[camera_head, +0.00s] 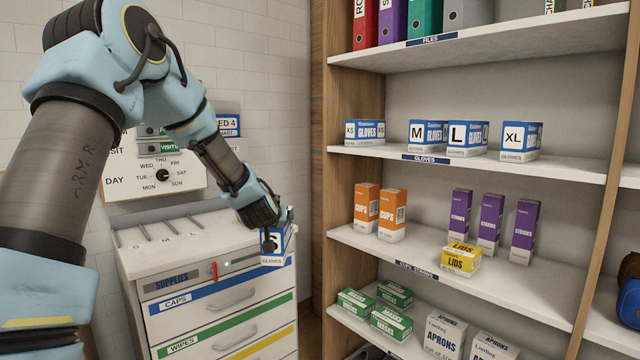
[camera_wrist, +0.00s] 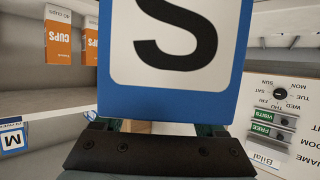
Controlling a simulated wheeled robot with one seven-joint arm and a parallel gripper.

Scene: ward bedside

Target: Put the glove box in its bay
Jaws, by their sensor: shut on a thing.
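The glove box (camera_head: 285,256), blue and white with a "GLOVES" label, is held in my gripper (camera_head: 268,228) over the right end of the supplies cabinet top. In the wrist view, a large black "S" on white shows on the blue-edged box (camera_wrist: 225,95), close in front of the gripper. My gripper is shut on it. On the shelf labelled "GLOVES" (camera_head: 425,160) stand an XS box (camera_head: 365,133), an M box (camera_head: 428,136), an L box (camera_head: 468,138) and an XL box (camera_head: 521,141). A gap lies between XS and M.
The supplies cabinet (camera_head: 215,285) has grey dividers and small letters on top. Below the gloves stand orange cups boxes (camera_head: 366,207), purple straws boxes (camera_head: 489,222) and a yellow lids box (camera_head: 461,258). A wooden shelf upright (camera_head: 318,150) stands right of my gripper.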

